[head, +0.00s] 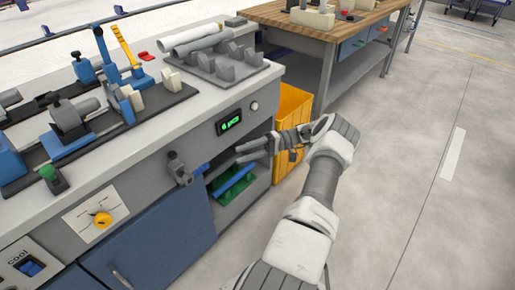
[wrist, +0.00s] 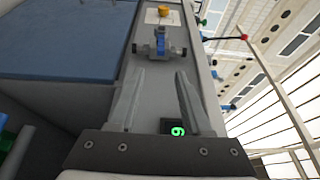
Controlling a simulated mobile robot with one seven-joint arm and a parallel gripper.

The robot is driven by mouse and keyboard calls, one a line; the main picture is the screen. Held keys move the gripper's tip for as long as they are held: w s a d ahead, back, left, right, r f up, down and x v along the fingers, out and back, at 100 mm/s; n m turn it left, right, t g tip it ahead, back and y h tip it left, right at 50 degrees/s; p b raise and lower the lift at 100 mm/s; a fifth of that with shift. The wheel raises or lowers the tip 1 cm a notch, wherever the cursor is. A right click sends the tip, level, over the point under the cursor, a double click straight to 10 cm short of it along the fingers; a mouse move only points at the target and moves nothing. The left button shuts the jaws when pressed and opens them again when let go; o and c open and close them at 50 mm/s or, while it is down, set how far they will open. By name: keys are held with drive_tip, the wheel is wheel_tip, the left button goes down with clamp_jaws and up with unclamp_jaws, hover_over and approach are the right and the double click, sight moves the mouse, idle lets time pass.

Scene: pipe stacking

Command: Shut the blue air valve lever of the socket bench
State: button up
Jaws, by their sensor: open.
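The air valve (head: 179,168) is a grey fitting on the front panel of the socket bench (head: 150,170). Its short blue lever (head: 200,170) sticks out to the right in the head view, towards my gripper. In the wrist view the valve (wrist: 174,51) lies crosswise just beyond my fingertips, with the blue lever (wrist: 161,42) at its middle. My gripper (head: 238,154) is to the right of the lever, in front of the bench's open shelf. It also shows in the wrist view (wrist: 160,76), with its fingers apart and nothing between them. The fingers look apart from the lever.
A green-lit display (head: 230,121) is above my gripper. A yellow knob (head: 102,219) and a blue door (head: 160,245) are left of and below the valve. A yellow bin (head: 291,108) stands right of the bench, close to my wrist. Open floor (head: 420,170) lies to the right.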

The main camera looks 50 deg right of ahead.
drive_tip(key=shift+v, duration=2.4)
